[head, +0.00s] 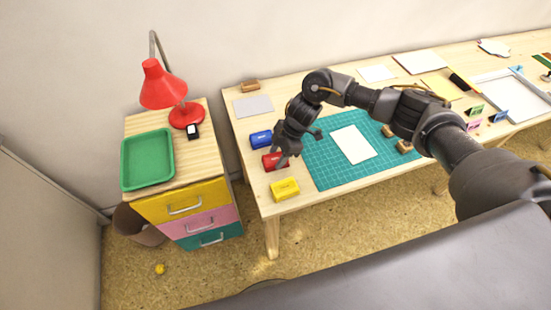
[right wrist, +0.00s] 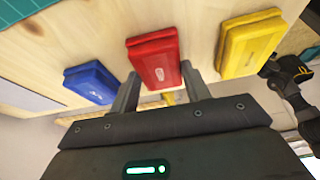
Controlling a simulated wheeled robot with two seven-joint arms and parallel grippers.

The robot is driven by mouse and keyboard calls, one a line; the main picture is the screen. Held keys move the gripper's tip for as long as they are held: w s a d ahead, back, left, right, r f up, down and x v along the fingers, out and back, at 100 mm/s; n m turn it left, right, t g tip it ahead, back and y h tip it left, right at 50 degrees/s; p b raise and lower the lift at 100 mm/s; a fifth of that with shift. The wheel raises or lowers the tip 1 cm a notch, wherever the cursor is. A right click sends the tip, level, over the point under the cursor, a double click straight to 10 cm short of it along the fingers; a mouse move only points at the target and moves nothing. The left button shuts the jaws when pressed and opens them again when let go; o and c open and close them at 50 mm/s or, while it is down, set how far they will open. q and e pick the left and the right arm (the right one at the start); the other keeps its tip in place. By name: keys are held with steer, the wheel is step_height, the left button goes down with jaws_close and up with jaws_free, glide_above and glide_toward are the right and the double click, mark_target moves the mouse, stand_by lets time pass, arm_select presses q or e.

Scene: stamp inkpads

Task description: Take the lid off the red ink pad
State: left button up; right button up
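The red ink pad (head: 269,161) lies closed on the wooden desk, between the blue and yellow pads. In the right wrist view its red lid (right wrist: 156,58) has a small pale mark. My right gripper (head: 283,157) is at the red pad in the head view and hides part of it. In the right wrist view the fingers of my right gripper (right wrist: 161,82) are apart, one at each side of the pad's near end. I cannot tell whether they touch it.
The blue pad (head: 261,139) and yellow pad (head: 285,189) stand close on either side. A green cutting mat (head: 325,176) with a white sheet (head: 353,144) lies to the right. A drawer cabinet with a green tray (head: 147,158) and red lamp (head: 162,88) stands left of the desk, across a gap.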

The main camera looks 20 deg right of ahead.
steer(key=c, duration=0.4)
steer(key=shift+r, duration=0.55)
steer(key=s+r, duration=1.2)
steer(key=s, duration=0.2)
steer(key=w+d+r+m+t, duration=0.3)
steer(key=w+d+r+m, duration=0.1)
steer(key=d+m, duration=0.3)
steer(key=shift+w+d+r+m+h+b, duration=0.35)
steer(key=shift+d+r, duration=0.15)
steer(key=shift+r, duration=0.25)
